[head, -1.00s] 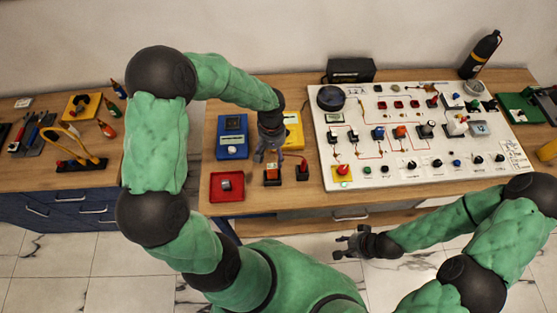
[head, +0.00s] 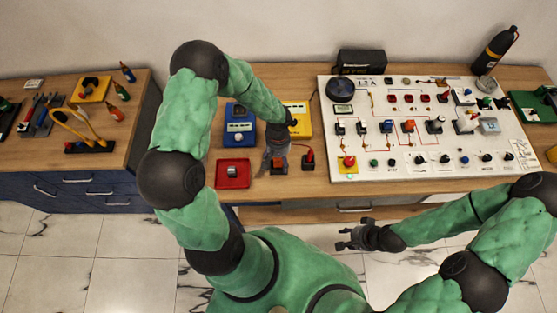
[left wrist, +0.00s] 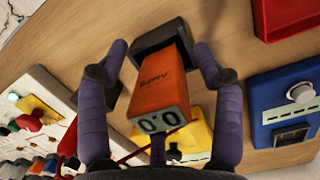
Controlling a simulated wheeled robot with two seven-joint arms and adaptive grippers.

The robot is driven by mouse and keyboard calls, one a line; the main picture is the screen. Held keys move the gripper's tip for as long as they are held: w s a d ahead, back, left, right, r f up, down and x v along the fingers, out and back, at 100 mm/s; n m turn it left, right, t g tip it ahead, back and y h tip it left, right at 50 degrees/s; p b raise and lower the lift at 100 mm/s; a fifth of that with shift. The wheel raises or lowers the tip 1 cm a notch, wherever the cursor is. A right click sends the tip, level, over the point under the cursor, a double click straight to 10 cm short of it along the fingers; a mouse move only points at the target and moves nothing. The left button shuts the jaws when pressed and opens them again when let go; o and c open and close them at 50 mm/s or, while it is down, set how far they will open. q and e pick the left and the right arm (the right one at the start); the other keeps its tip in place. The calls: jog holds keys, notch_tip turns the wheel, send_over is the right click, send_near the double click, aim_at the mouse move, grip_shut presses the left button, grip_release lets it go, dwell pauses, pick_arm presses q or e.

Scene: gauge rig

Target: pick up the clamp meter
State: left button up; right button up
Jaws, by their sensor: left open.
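My left gripper (left wrist: 158,62) is open, with one purple-grey finger on each side of the meter and visible gaps between. In the head view my left gripper (head: 277,150) is over the meter and hides most of it. My right gripper (head: 352,238) is open and empty in front of the table, over the floor.
A red tray (head: 233,182) and a blue instrument (head: 239,140) lie left of the meter. A yellow instrument (head: 297,108) is behind it. A small red-handled device (head: 308,158) stands close on its right, near the large white panel (head: 390,170).

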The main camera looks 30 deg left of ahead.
pick_arm(q)
jog(key=shift+s, duration=0.1)
grip_shut()
dwell(0.3)
